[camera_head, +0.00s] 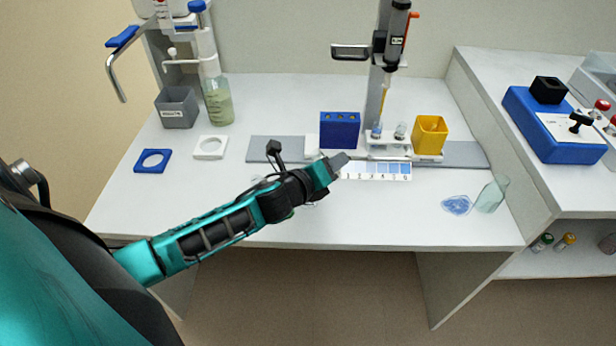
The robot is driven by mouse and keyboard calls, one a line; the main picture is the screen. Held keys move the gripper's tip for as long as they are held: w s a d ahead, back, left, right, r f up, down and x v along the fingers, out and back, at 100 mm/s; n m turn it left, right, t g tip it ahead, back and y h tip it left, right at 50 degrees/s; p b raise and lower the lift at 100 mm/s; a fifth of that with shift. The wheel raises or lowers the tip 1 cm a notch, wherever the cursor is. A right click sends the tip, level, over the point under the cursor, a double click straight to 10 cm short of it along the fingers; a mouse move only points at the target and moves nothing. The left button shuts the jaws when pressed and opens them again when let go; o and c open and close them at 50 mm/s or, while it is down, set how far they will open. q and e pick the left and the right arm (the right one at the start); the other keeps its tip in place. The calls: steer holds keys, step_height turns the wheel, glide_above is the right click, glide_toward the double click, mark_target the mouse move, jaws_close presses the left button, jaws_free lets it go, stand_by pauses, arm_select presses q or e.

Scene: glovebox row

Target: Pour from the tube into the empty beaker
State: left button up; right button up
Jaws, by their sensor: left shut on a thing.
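My left gripper (340,160) reaches in from the left, over the middle of the bench. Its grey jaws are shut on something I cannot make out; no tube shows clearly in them. A clear glass beaker (492,195) is at the right front of the bench, with a blue patch (456,205) beside it. Two small vials (376,131) with bluish contents stand in a white holder (388,150) beyond the gripper. A faint clear edge shows behind my left forearm, mostly hidden. My right gripper is not in view.
A blue block (340,130), a yellow cup (430,135) and a pipette stand (378,85) are behind the gripper. A dispenser bottle (218,100), a grey bin (177,107) and two square rings stand at the left.

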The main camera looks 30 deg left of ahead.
arm_select(q)
steer(key=shift+d+f+n+h, duration=0.15)
steer(key=shift+f+n+h, duration=0.2)
steer(key=shift+n, duration=0.35)
stand_by(2.0)
steer(key=shift+d+r+n+t+h+b, duration=0.1)
steer(key=shift+r+n+t+h+b, duration=0.25)
steer(key=shift+n+b, duration=0.35)
steer(key=shift+d+r+n+t+h+b, duration=0.1)
steer(key=shift+r+n+t+b, duration=0.35)
steer(key=shift+n+b, duration=0.2)
stand_by(3.9)
